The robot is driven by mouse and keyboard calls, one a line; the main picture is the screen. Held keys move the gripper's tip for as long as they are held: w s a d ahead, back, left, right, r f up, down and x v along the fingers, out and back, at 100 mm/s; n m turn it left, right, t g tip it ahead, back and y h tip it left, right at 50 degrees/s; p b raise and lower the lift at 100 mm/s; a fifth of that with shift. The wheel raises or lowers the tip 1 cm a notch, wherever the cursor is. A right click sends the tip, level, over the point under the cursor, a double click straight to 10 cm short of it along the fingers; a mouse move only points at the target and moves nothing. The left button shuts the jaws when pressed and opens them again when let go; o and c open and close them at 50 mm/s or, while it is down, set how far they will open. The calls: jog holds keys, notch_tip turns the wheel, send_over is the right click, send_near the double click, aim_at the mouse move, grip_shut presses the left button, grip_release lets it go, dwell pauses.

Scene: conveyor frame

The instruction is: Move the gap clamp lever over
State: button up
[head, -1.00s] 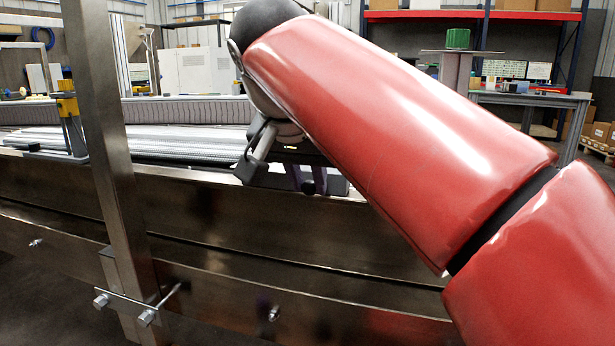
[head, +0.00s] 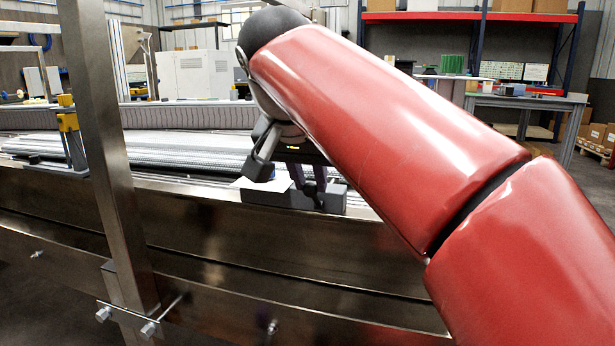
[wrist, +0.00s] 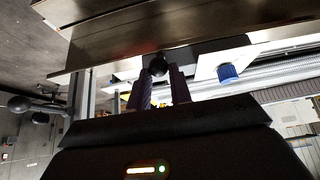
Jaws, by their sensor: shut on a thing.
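The gap clamp is a dark grey block (head: 262,196) on the top edge of the conveyor's metal side rail in the head view. A white plate lies beside it. Its lever ends in a round black knob (wrist: 157,67), which sits between my fingertips in the wrist view. My gripper (wrist: 160,78) has two purple fingers and is shut on this lever knob. In the head view my gripper (head: 308,192) points down at the block, partly hidden by my wrist. The lever's shaft is hard to make out.
A steel post (head: 103,150) stands at left in front of the rail (head: 190,215). A yellow-topped bracket (head: 70,130) stands on the conveyor behind it. A blue knob (wrist: 228,73) on a white plate is right of my fingers in the wrist view.

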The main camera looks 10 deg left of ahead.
jog(key=shift+w+r, duration=0.15)
jog(key=shift+w+r, duration=0.55)
jog(key=shift+w, duration=0.2)
jog(key=shift+w+d+r, duration=0.1)
jog(key=shift+c, duration=0.2)
jog(key=shift+w, duration=0.1)
jog(key=shift+w+r, duration=0.15)
jog(key=shift+w, duration=0.15)
grip_shut()
grip_release()
jog(key=o, duration=0.4)
